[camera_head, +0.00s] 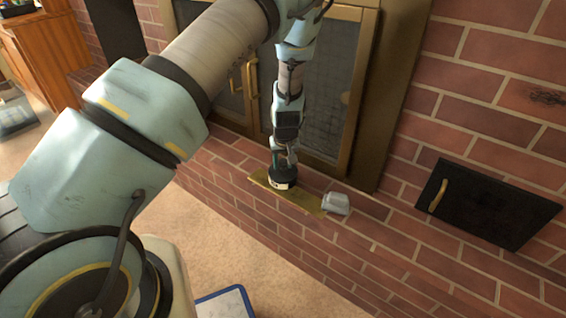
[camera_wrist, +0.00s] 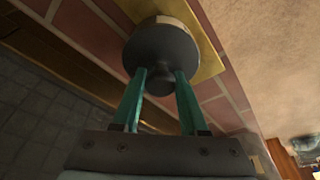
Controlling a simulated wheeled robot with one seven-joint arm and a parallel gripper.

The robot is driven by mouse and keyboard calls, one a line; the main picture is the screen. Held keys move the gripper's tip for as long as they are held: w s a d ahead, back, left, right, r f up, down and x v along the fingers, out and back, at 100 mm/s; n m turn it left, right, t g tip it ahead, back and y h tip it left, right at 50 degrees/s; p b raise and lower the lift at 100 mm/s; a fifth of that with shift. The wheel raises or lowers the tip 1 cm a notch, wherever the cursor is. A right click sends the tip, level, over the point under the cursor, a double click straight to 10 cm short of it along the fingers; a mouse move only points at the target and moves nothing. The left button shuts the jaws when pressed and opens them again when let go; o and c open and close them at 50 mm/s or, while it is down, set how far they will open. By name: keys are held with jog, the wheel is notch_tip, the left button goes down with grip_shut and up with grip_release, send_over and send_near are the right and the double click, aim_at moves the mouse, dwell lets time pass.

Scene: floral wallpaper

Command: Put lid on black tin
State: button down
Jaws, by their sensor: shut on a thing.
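My gripper (camera_head: 284,160) is low over the brick ledge, above the small dark round tin (camera_head: 283,180). In the wrist view, the two teal fingers of my gripper (camera_wrist: 162,76) are shut on the knob of a dark grey round lid (camera_wrist: 160,46). The lid covers most of the tin in that view; only a paler edge (camera_wrist: 168,19) shows beyond it. The lid lies over the tin and looks roughly in line with it. I cannot tell whether the lid is seated or slightly above the rim.
The tin stands on a flat gold board (camera_head: 308,201) on the brick ledge. A small grey object (camera_head: 336,203) sits by the board's right end. A brass-framed fireplace screen (camera_head: 320,95) rises close behind. A black door (camera_head: 488,203) with a brass handle is to the right.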

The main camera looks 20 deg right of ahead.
dwell(0.4)
grip_release()
dwell(0.4)
jog(key=shift+r+p, duration=2.9)
jog(key=shift+r, duration=0.65)
grip_shut()
